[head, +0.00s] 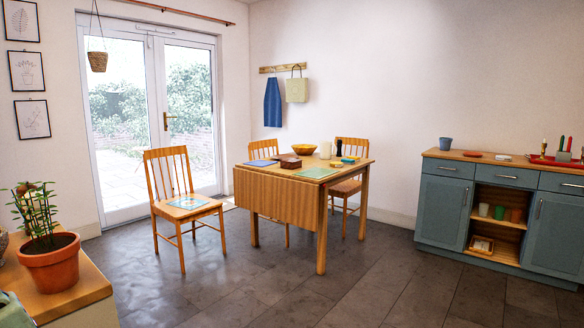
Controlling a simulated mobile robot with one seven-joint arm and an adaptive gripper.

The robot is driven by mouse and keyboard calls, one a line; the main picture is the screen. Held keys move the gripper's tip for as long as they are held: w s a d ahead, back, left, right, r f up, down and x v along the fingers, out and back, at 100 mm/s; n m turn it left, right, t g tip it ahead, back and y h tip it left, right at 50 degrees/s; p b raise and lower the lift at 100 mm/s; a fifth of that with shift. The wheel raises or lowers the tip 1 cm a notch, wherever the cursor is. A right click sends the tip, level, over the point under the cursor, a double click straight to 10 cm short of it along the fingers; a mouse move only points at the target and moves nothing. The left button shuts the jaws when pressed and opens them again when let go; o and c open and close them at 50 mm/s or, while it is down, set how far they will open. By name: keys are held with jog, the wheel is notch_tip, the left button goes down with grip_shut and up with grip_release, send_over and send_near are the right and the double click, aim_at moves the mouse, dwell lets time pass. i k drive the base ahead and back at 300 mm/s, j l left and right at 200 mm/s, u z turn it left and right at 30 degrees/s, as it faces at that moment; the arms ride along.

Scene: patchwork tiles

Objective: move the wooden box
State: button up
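A small reddish-brown box (290,163), which looks wooden, sits on the dining table (345,172) in the head view. It lies between a blue mat and a green mat, near the table's middle. A lighter wooden box or tray (481,245) stands on the low open shelf of the blue-grey sideboard; its contents are too small to tell. I cannot tell which of the two the task names. My gripper is not in view.
Wooden chairs (183,205) stand around the table. A bowl (304,149) and a pale cylinder (325,150) share the tabletop. The sideboard (440,208) stands at right. A potted plant (50,262) is at near left. The tiled floor (370,280) in front is clear.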

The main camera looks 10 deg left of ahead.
aim_at(298, 165)
jog(key=i+j+z, duration=0.1)
jog(key=i+z, duration=0.3)
jog(key=i, duration=0.7)
jog(key=i+u, duration=0.2)
jog(key=i, duration=0.25)
jog(key=i+l+u, duration=0.2)
jog(key=i, duration=0.25)
jog(key=i+u, duration=0.2)
jog(key=i, duration=0.25)
jog(key=i+j+u, duration=0.1)
jog(key=i+u, duration=0.35)
jog(key=i, duration=0.15)
jog(key=i+l+u, duration=0.1)
jog(key=i+u, duration=0.4)
jog(key=i, duration=0.1)
